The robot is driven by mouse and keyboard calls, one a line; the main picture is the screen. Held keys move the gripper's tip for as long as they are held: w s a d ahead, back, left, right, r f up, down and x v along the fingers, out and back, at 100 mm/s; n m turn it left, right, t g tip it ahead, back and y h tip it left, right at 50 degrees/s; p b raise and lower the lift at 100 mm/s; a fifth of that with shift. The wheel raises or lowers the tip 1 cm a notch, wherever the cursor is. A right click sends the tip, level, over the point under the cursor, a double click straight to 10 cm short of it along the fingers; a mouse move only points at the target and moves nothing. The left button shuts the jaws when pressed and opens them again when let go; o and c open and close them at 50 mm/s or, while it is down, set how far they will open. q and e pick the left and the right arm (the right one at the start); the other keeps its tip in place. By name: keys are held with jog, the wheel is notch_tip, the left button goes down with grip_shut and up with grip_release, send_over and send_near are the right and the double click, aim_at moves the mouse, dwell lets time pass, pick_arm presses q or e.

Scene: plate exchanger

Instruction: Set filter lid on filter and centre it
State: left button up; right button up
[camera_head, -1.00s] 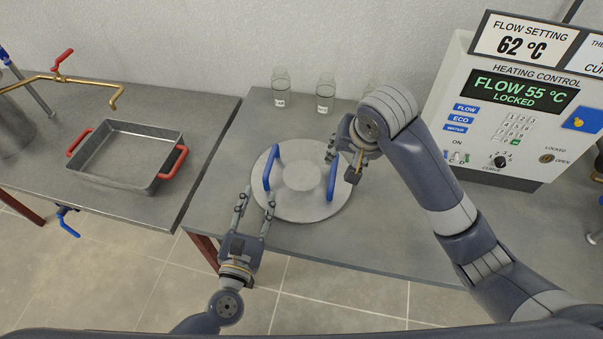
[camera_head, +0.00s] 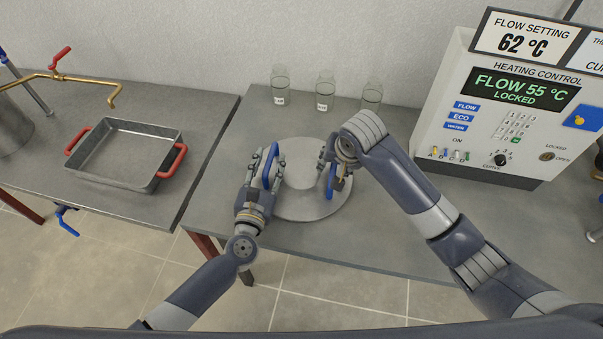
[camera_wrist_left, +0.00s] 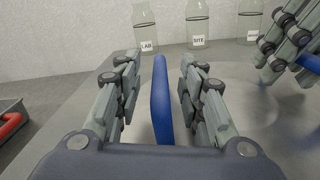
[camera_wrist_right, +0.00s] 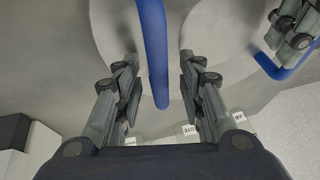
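The filter lid (camera_head: 312,207) is a round grey disc with two blue handles, lying on the table. I cannot tell whether the filter is under it. My left gripper (camera_head: 265,160) is open around the left blue handle (camera_head: 270,166); in the left wrist view the handle (camera_wrist_left: 161,100) stands between the fingers, with gaps on both sides. My right gripper (camera_head: 333,165) is open at the right blue handle (camera_head: 330,183); in the right wrist view that handle (camera_wrist_right: 154,50) lies between the open fingers. The grippers partly hide both handles in the head view.
Several glass jars, one being the middle jar (camera_head: 325,94), stand at the back of the table. The heating control box (camera_head: 510,110) is at the right. A metal tray (camera_head: 125,150) with red handles sits on the left table. The table's front right is clear.

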pick_arm(q)
grip_shut()
pick_arm(e)
grip_shut()
